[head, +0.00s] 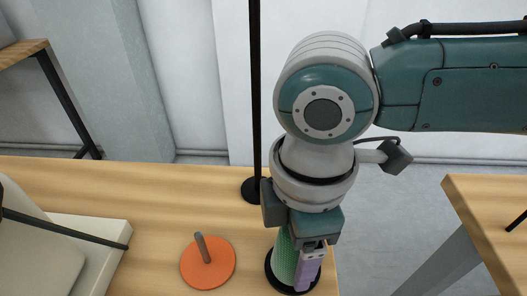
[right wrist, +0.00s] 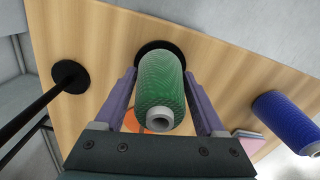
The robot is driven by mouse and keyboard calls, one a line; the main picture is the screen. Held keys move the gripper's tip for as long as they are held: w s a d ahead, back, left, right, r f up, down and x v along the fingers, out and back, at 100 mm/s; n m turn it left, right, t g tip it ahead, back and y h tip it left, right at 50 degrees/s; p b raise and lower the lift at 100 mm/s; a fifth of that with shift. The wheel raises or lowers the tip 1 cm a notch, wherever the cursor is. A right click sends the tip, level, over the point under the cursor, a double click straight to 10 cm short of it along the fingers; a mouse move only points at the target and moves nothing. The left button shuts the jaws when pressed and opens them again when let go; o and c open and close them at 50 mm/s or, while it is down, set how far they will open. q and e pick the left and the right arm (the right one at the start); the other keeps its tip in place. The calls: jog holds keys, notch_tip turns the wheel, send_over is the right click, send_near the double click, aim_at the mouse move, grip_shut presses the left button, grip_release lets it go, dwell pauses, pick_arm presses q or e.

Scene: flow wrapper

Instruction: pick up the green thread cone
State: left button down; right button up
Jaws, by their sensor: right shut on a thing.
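The green thread cone (head: 283,258) is upright between the fingers of my right gripper (head: 297,274), near the table's right end in the head view. In the right wrist view the green cone (right wrist: 160,84) shows its pale hollow end toward the camera, with a purple finger on each side. My right gripper (right wrist: 160,98) is shut on it. A round black base (head: 270,272) lies under the cone; whether the cone touches it is hidden. My left gripper is not in view.
An orange disc with a grey peg (head: 208,262) sits left of the cone. A thin black pole (head: 255,100) rises close behind my gripper. A blue thread cone (right wrist: 287,120) and a pink block (right wrist: 249,140) show in the right wrist view. A white machine part (head: 75,245) stands at left.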

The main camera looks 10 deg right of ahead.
jog(key=c, duration=0.8)
jog(key=shift+r, duration=0.1)
jog(key=shift+c, duration=0.2)
